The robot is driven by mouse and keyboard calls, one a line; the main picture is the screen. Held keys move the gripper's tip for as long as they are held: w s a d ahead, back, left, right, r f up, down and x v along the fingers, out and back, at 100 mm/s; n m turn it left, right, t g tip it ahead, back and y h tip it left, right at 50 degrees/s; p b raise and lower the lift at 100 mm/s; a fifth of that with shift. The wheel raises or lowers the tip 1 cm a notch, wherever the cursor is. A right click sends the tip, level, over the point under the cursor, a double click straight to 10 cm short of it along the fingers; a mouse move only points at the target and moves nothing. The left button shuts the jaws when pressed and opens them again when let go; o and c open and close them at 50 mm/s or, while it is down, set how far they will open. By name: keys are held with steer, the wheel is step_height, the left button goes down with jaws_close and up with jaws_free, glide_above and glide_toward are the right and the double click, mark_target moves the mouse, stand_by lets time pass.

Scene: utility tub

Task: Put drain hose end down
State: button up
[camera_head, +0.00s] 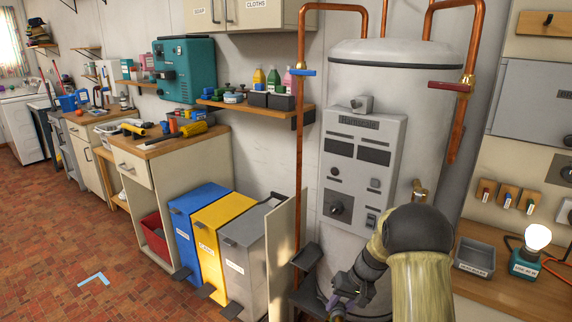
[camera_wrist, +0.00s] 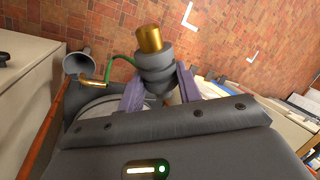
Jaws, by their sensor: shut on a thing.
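In the wrist view, the purple fingers of my gripper (camera_wrist: 160,95) are shut on the drain hose end (camera_wrist: 152,66), a ribbed dark grey cuff with a brass tip. The tip points away from my wrist, with brick floor behind it. In the head view, my gripper (camera_head: 345,294) is low in front of the water heater (camera_head: 345,240), partly hidden by my own arm. I cannot make out the hose end clearly there. A thin green curved piece (camera_wrist: 122,60) passes close beside the cuff; I cannot tell whether it touches.
A grey funnel-like cup (camera_wrist: 78,62) is left of the hose end in the wrist view. Pale corner marks (camera_head: 93,279) lie on open brick floor. Blue (camera_head: 190,220), yellow and grey bins stand left of the heater. A workbench (camera_head: 515,285) is at right.

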mark_target(342, 314)
steer(key=s+r+p, duration=0.1)
steer(key=r+p, duration=0.2)
steer(key=p, duration=0.2)
steer(key=s+r+p, duration=0.1)
steer(key=r+p, duration=0.2)
steer(key=p, duration=0.3)
steer(key=s+r+p, duration=0.1)
steer(key=r+p, duration=0.3)
steer(key=p, duration=0.1)
steer(key=shift+s+r, duration=0.1)
steer(key=shift+s, duration=0.05)
steer(key=r+p, duration=0.1)
steer(key=p, duration=0.1)
steer(key=shift+s+p, duration=0.3)
steer(key=shift+s, duration=0.1)
steer(key=shift+f, duration=0.15)
steer(key=s+f, duration=0.4)
steer(key=f, duration=0.1)
steer(key=shift+s+f, duration=0.15)
steer(key=shift+f, duration=0.05)
